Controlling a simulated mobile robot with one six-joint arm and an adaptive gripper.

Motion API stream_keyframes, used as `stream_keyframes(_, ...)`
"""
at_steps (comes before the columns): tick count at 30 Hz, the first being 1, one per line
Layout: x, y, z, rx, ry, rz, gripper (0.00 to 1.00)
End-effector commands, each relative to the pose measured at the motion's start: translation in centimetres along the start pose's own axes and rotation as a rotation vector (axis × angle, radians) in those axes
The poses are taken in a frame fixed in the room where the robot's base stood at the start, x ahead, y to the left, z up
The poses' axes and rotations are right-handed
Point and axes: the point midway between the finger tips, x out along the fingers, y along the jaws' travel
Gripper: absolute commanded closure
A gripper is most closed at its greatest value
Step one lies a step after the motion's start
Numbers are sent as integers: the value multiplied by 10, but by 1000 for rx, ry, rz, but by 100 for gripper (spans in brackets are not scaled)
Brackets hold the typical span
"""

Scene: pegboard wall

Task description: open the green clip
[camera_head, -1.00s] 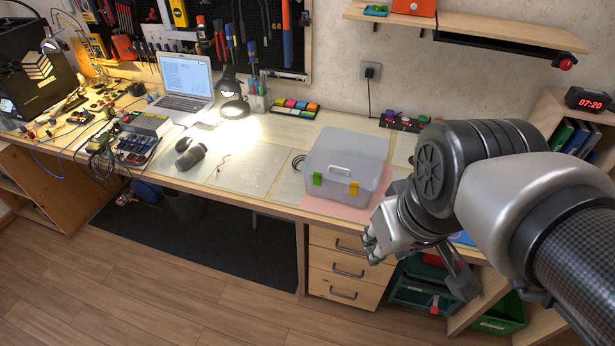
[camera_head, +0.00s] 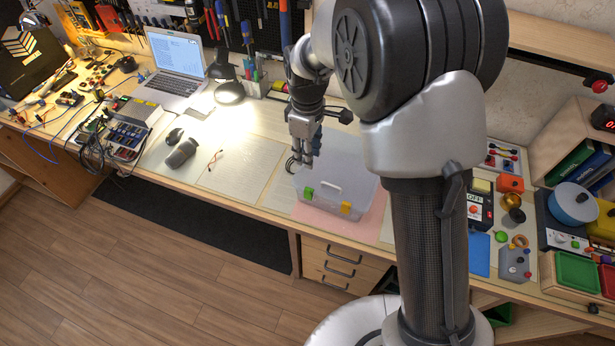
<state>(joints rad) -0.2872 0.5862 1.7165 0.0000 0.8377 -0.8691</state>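The translucent grey plastic box (camera_head: 334,178) stands on a pink mat (camera_head: 371,228) on the workbench, with its lid down and a white handle on its front. The green clip (camera_head: 308,193) is on the left of the box's front edge and the yellow clip (camera_head: 346,207) is on the right. My gripper (camera_head: 302,164) hangs pointing down over the left part of the box, above and behind the green clip. Its fingers look apart from the clip. They are small and dark here, so I cannot tell how far they are open.
A dark mouse-like object (camera_head: 182,153) and red-framed glasses (camera_head: 215,160) lie on the bench left of the box. A lit lamp (camera_head: 229,92) and a laptop (camera_head: 175,68) stand further back. The bench directly left of the box is mostly clear. Control boxes and trays crowd the right.

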Motion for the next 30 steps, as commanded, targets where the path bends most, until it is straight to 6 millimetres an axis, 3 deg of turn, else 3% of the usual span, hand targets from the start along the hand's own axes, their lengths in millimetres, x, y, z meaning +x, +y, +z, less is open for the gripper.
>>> stream_keyframes(18,131,-1,2,3,-2,-3,73)
stream_keyframes(24,153,-1,1,3,-1,-1,73)
stream_keyframes(30,158,0,1,3,-1,-1,73)
